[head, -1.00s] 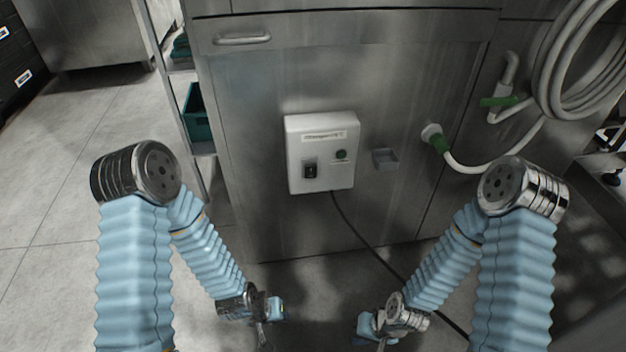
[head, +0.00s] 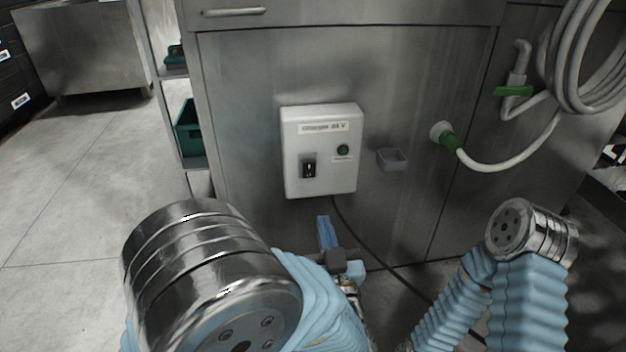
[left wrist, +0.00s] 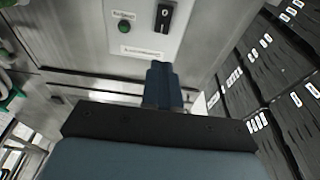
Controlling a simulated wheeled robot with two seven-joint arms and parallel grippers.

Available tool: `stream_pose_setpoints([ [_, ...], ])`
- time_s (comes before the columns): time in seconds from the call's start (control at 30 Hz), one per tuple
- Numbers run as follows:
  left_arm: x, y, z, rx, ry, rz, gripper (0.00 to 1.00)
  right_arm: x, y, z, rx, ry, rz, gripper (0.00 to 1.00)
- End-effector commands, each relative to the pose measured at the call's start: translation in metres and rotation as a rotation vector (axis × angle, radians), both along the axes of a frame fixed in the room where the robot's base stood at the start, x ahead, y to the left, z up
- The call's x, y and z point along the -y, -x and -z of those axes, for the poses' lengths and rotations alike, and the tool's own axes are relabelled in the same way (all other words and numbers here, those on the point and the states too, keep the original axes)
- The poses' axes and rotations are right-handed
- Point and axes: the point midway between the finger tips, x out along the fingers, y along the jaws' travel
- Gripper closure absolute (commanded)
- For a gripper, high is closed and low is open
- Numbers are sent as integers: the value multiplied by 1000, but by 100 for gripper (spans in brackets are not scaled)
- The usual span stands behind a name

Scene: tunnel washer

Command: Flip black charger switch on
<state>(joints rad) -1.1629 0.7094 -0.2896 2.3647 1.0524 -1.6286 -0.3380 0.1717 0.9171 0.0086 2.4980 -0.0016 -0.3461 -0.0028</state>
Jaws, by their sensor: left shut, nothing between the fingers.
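The black charger switch (head: 308,167) is a small black rocker on the lower left of a white charger box (head: 346,183) mounted on the steel panel. In the left wrist view the switch (left wrist: 164,20) shows at the top, just beyond my fingertips. A round green button or lamp (head: 343,149) is to the right of the switch in the head view. My left gripper (head: 325,222) is shut and empty, below the box and apart from it in the head view. In the left wrist view its blue fingers (left wrist: 160,70) point toward the switch. My right gripper is out of view.
A black cable (head: 380,258) hangs from the box to the floor. A small grey holder (head: 392,159) is on the panel to the right. A white hose (head: 497,167) with green fittings hangs farther right. A shelf with a green bin (head: 188,133) stands left.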

Motion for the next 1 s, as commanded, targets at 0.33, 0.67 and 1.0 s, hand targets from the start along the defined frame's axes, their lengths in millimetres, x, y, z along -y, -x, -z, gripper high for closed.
stream_pose_setpoints([
  [0.33,-2,-8,-1,-3,1,0,100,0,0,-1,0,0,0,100],
  [0.67,-13,-67,-14,-2,2,-1,100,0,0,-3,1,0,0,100],
  [1.0,-23,-123,-26,-3,0,1,100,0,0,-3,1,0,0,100],
])
